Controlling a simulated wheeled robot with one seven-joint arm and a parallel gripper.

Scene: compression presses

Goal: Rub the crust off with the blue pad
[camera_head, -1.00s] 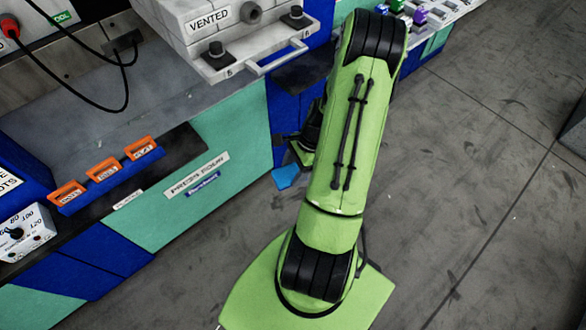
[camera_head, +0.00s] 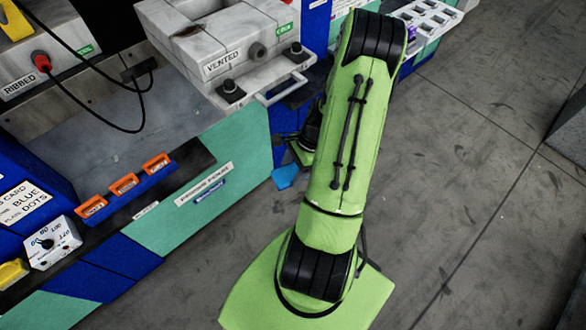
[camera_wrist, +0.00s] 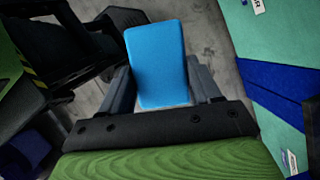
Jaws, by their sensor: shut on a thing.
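The blue pad (camera_wrist: 157,62) is a flat, rounded rectangle held between the two dark fingers of my gripper (camera_wrist: 161,82) in the wrist view. In the head view the pad (camera_head: 285,176) shows as a small blue patch beside my green arm, in front of the teal bench front and above the floor. It appears to touch nothing but the gripper. The grey press block labelled VENTED (camera_head: 240,50) stands on the bench at the top.
A unit labelled RIBBED (camera_head: 22,88) with a black cable stands at the upper left. A white dial box (camera_head: 52,244) and a card (camera_head: 22,203) are at left. The grey floor (camera_head: 470,190) at right is open.

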